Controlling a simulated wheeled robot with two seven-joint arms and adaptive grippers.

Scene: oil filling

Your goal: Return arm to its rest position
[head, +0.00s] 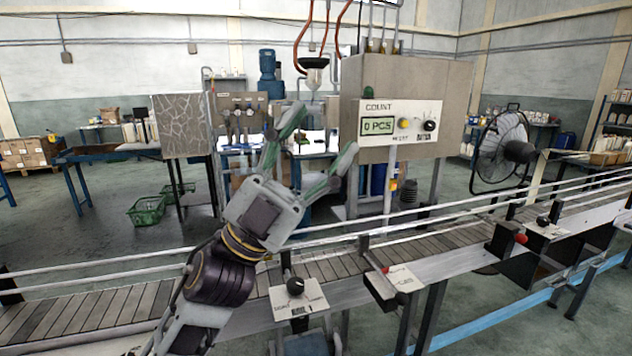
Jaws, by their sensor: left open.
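My left gripper (318,150) is raised in front of the conveyor, with its arm coming in from the lower left. Its two fingers are spread wide apart and nothing is between them. The fingers point up and to the right, in front of the background benches and to the left of the counter panel in the picture. My right gripper does not show in the head view.
A slatted conveyor (440,243) with guard rails crosses the view. A knob box (297,300) sits on its near edge. Behind it stand a filling machine (455,90) reading "0 PCS" and a fan (500,147). Green crates (147,211) lie on the floor.

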